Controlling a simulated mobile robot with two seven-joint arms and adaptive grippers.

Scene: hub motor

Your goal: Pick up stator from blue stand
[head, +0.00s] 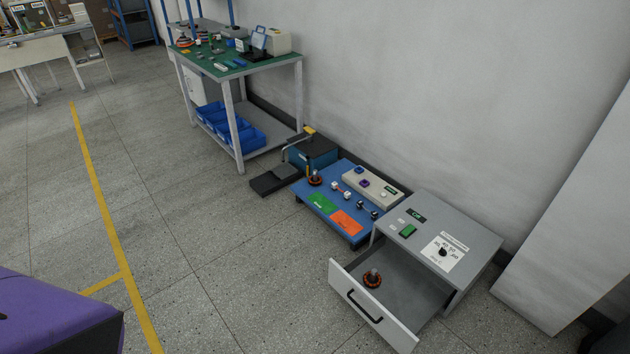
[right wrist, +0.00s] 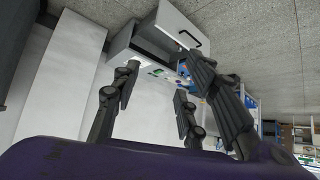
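A stator (head: 315,180), a dark ring with copper-orange windings, sits at the far left corner of the low blue stand (head: 345,200) in the head view. A similar copper-orange ring part (head: 372,279) with a post lies in the open drawer of the grey cabinet. My right gripper (right wrist: 157,88) shows in the right wrist view, its black fingers spread apart with nothing between them. Beyond them are the cabinet and drawer. Neither gripper shows in the head view, and my left gripper is in no view.
The grey cabinet (head: 467,237) stands right of the stand, its drawer front (head: 362,308) pulled out. The stand also bears a green pad (head: 323,203), an orange pad (head: 346,222) and small parts. A workbench (head: 232,72) is behind left. Floor in front is clear.

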